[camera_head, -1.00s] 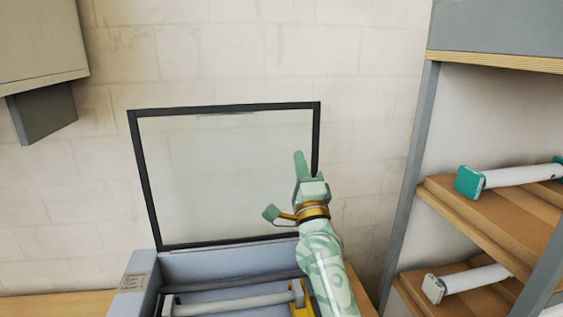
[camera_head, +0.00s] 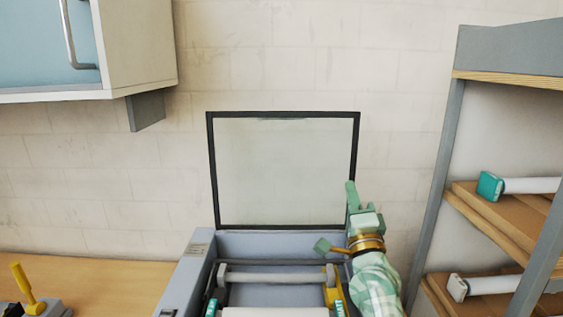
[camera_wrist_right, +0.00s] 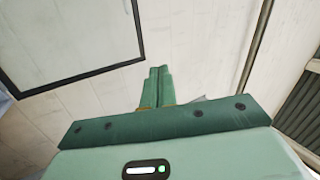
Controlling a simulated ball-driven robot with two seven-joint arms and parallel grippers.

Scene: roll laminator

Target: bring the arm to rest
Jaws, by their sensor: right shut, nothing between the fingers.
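My right gripper (camera_head: 351,194) is pale green and points up in front of the right edge of the laminator's raised lid. In the right wrist view its two fingers (camera_wrist_right: 156,87) are pressed together with nothing between them. The roll laminator (camera_head: 195,270) is a grey-blue box with its dark-framed clear lid (camera_head: 285,170) standing open. Inside it are a grey roller bar (camera_head: 275,278), a yellow part (camera_head: 333,290) on the right and a white roll (camera_head: 275,312) at the front. My right forearm covers the laminator's right side. My left gripper is not in view.
A shelf rack (camera_head: 440,190) on the right holds white rolls with teal (camera_head: 490,186) and white (camera_head: 457,287) end caps. A wall cabinet (camera_head: 140,45) hangs at upper left. A yellow-handled tool (camera_head: 27,290) stands on the wooden bench (camera_head: 110,275), which is otherwise clear there.

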